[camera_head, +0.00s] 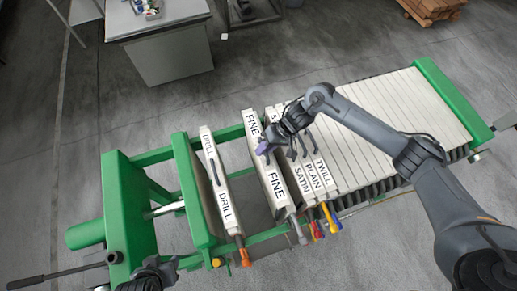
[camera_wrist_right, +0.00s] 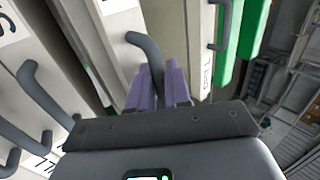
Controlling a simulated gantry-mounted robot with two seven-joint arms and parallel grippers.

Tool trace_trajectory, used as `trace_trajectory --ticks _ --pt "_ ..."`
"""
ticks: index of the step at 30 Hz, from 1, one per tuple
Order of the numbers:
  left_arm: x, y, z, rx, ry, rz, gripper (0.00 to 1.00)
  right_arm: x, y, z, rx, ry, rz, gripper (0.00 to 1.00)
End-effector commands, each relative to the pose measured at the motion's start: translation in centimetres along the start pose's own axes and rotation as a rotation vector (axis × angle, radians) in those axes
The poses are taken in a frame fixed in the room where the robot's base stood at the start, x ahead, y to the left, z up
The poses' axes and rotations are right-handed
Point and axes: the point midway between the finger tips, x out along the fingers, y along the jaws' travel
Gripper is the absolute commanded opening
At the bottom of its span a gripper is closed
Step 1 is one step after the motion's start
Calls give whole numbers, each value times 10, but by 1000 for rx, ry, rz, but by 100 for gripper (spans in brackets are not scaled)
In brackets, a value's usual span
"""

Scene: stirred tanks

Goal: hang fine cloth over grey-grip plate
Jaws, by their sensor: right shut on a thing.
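A white plate marked FINE (camera_head: 276,184) stands upright across the green press rails, with a grey grip (camera_head: 300,235) at its near end. My right gripper (camera_head: 264,147) is at the middle of its top edge. In the right wrist view its purple fingers (camera_wrist_right: 160,88) are shut on a dark grey curved handle (camera_wrist_right: 146,50) on the plate. I cannot make out a separate cloth from the plate's white face. My left gripper (camera_head: 150,275) shows only partly at the bottom left edge, its jaws unclear.
A plate marked DRILL (camera_head: 216,175) with an orange grip stands left of FINE, across a gap. SATIN (camera_head: 303,180), PLAIN (camera_head: 314,176) and TWILL (camera_head: 324,170) stand close on the right, before a long plate pack (camera_head: 400,105). A grey bench (camera_head: 165,50) stands behind.

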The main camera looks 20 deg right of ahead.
Motion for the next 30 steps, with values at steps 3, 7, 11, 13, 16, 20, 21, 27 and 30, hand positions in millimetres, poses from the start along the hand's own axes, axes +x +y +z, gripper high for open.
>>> trace_trajectory --ticks 3,7,11,13,16,20,21,27,30 --pt "-4 0 -1 -2 0 2 43 -6 7 0 0 0 0 0" --pt "-7 0 -2 -2 0 1 43 -11 14 0 -1 -2 0 0" --pt "-10 0 -3 0 -1 0 43 -16 22 0 -2 -3 1 0" --pt "-6 -1 -2 2 -1 -1 43 -11 26 0 -2 -3 0 0" --pt "-4 -1 -1 4 -2 -3 43 -5 31 0 1 -1 0 0" --pt "-1 -2 0 8 -3 -6 43 1 36 1 1 0 -1 0" --pt "0 -2 1 9 -4 -7 43 3 38 1 1 0 -1 0" --pt "4 -2 2 11 -4 -8 43 12 46 1 5 3 -1 0" --pt "5 -2 2 11 -4 -8 43 14 49 1 5 4 -1 0"
